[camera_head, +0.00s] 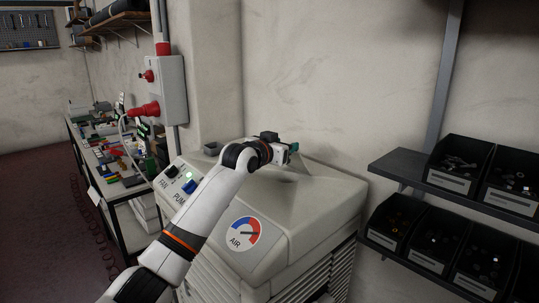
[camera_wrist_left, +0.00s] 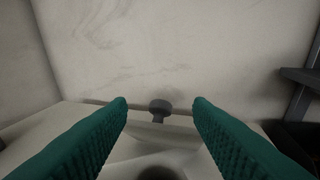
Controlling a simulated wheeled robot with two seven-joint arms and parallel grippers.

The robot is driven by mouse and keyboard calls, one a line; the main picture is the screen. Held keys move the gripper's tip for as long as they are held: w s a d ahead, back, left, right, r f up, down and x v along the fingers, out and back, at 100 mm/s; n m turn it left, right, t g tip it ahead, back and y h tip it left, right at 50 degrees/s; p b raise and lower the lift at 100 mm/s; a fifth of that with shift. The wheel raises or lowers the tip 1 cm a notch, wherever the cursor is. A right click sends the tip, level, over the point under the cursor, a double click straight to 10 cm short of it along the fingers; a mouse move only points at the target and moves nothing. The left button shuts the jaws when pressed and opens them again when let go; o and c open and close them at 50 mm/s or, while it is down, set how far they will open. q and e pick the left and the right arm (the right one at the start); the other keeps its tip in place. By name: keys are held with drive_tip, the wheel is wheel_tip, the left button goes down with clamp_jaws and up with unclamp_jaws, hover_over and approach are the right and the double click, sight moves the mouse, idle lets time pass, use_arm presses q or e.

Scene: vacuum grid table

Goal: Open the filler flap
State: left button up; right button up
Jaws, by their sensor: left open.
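My left gripper (camera_head: 294,148) is open above the rear of a pale machine cabinet (camera_head: 290,215). In the left wrist view its two green ribbed fingers (camera_wrist_left: 160,104) stand wide apart with nothing between their tips that they touch. A dark grey knob (camera_wrist_left: 158,107) shows between the fingertips, beyond them, at the back of the cabinet top. Below it is a pale raised panel (camera_wrist_left: 160,131), which may be the filler flap; I cannot tell if it is open. A dark round shape (camera_wrist_left: 160,173) shows at the bottom edge, cut off. My right gripper is not in view.
The cabinet front carries FAN and PUMP controls and a round AIR gauge (camera_head: 242,234). A wall stands close behind the cabinet. Shelves with black bins (camera_head: 398,215) are at the right. A cluttered bench (camera_head: 112,150) and a grey switch box (camera_head: 172,90) are at the left.

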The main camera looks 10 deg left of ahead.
use_arm(q)
drive_tip(key=f+b+v, duration=0.1)
drive_tip(key=b+v, duration=0.1)
drive_tip(key=v, duration=0.4)
drive_tip(key=shift+s+a+r, duration=0.2)
drive_tip(key=shift+a+r, duration=0.05)
drive_tip(key=shift+r, duration=0.3)
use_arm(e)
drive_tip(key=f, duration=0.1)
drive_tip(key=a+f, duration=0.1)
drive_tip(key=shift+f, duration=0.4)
use_arm(q)
drive_tip(key=shift+c, duration=0.4)
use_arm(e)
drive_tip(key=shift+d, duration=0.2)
